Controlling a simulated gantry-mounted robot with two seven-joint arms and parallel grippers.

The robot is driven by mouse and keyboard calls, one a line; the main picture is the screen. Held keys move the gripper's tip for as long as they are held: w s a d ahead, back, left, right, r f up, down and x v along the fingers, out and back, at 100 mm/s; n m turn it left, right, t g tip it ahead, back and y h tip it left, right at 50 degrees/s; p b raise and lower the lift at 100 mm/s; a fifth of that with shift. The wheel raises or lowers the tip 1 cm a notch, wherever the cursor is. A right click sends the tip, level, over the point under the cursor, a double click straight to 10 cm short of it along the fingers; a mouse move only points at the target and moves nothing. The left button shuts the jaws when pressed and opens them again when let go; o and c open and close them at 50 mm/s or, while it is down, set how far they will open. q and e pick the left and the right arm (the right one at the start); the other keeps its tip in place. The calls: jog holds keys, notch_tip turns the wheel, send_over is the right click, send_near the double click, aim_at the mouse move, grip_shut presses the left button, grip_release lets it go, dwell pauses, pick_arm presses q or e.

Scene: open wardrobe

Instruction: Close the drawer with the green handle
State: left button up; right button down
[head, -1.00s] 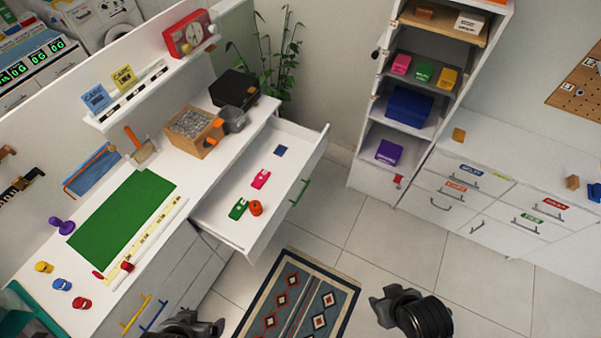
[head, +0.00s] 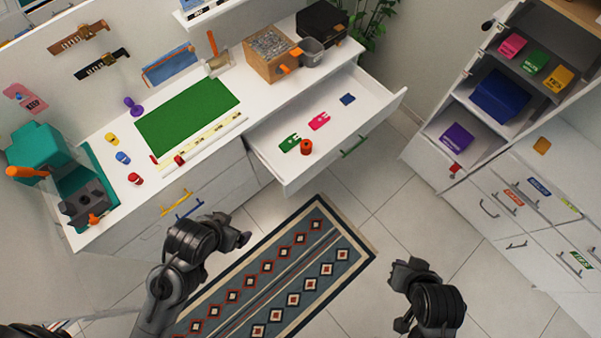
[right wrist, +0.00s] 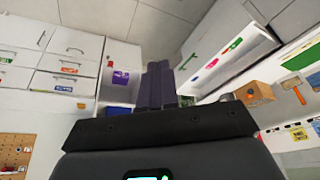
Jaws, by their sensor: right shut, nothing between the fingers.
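The white drawer (head: 372,93) with the green handle (head: 355,146) is pulled out of the white desk in the head view. My right gripper (head: 402,268) is above the floor, well short of the handle. In the right wrist view its fingers (right wrist: 158,85) are together and empty, with the open drawer beyond.
A patterned rug (head: 275,270) lies on the tiled floor before the desk. The open wardrobe shelf (head: 478,142) and a white drawer cabinet (head: 500,215) stand at the right. The desktop holds a green mat (head: 188,117) and a wooden box (head: 270,52). Floor before the drawer is clear.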

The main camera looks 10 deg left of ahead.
jog(key=w+a+f+m+t, duration=0.1)
jog(key=w+a+m+t, duration=0.1)
jog(key=w+m, duration=0.1)
jog(key=m+t+y+b, duration=0.3)
jog(key=y+b, duration=0.9)
jog(key=b, duration=3.1)
send_near(289, 192)
jog(key=shift+m+g, duration=0.5)
jog(key=b+x, duration=0.4)
jog(key=shift+w+a+r+b, duration=0.1)
jog(key=shift+w+a+b, duration=0.1)
jog(key=shift+w+b, duration=0.15)
jog(key=shift+w+a+r+b, duration=0.1)
jog(key=shift+w+a+b, duration=0.35)
jog(key=shift+a, duration=0.3)
jog(key=shift+h, duration=0.3)
